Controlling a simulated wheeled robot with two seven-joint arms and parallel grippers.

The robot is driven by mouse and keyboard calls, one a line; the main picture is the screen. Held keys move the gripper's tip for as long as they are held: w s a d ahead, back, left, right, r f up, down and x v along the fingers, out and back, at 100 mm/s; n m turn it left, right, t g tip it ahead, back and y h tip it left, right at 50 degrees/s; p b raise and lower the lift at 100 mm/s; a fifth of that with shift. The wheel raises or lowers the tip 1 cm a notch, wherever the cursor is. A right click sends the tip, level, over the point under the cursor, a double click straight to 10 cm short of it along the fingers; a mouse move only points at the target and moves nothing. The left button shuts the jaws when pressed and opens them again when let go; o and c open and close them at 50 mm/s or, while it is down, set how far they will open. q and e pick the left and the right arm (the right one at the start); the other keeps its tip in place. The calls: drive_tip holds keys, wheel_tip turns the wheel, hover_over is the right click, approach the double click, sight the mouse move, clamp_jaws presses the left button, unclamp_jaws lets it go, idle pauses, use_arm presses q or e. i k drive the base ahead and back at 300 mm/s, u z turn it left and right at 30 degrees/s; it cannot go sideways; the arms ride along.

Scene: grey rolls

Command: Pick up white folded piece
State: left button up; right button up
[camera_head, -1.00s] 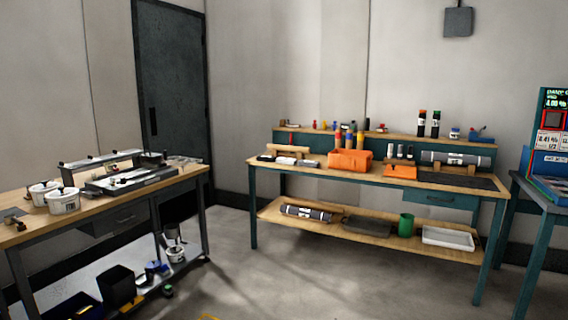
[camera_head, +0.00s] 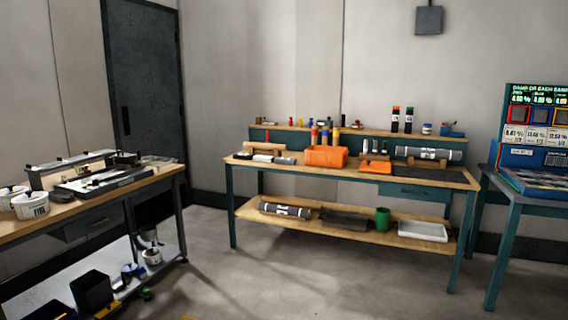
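I cannot make out for certain which thing is the white folded piece. Small white items (camera_head: 262,158) lie at the left end of the middle bench top (camera_head: 345,172), too small to tell their shape. More small white pieces (camera_head: 100,178) sit on a dark tray on the left bench (camera_head: 150,182). Neither of my grippers is in view.
Grey rolls lie on the middle bench (camera_head: 428,154) and its lower shelf (camera_head: 286,210). An orange bin (camera_head: 326,156), green cup (camera_head: 382,219) and white tray (camera_head: 422,231) are there too. A table with a display board (camera_head: 537,125) stands right. The floor (camera_head: 300,285) between is clear.

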sight(262, 158)
drive_tip(key=z, duration=0.1)
drive_tip(key=i, duration=0.5)
drive_tip(key=z, duration=0.45)
drive_tip(key=i, duration=2.25)
drive_tip(key=u, duration=0.55)
drive_tip(key=i, duration=2.3)
drive_tip(key=u, duration=0.95)
